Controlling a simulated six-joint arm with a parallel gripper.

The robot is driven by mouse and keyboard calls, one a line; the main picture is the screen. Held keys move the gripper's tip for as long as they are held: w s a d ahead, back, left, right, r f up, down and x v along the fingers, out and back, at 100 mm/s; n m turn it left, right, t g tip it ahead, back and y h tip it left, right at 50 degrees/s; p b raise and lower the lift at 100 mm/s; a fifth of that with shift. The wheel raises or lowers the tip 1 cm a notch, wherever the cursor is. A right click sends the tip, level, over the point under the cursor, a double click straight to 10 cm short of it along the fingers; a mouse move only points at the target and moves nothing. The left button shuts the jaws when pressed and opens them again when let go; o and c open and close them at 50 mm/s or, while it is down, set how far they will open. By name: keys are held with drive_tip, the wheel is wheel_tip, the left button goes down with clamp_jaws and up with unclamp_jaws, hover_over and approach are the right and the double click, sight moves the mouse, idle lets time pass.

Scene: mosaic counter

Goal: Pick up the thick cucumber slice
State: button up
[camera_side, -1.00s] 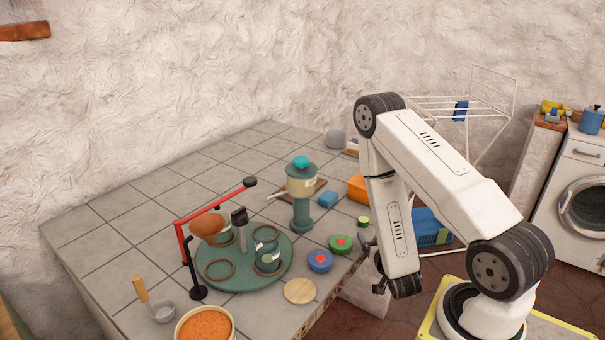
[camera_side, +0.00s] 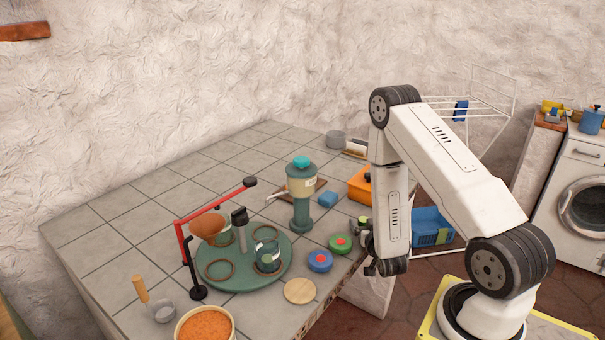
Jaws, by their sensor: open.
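The thick cucumber slice (camera_side: 363,219) is a small green piece near the right edge of the tiled counter. It is partly hidden by my gripper and arm. My gripper (camera_side: 365,238) is open beside the slice, at the counter's right edge. Its dark fingers are small and partly overlap the slice in this view. I cannot tell whether they touch it or whether the slice lies between them.
Two round pieces, green-and-red (camera_side: 340,243) and blue-and-red (camera_side: 320,261), lie left of my gripper. A green turntable (camera_side: 230,285) fills the middle. Free tiles lie at the far left.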

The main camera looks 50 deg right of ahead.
idle(0.5)
clamp_jaws()
drive_tip(key=shift+r, duration=0.2)
wheel_tip(320, 180, up, 10)
drive_tip(key=shift+f, duration=0.25)
idle(0.8)
drive_tip(key=shift+w+r, duration=0.1)
drive_tip(key=shift+w, duration=0.05)
idle(0.5)
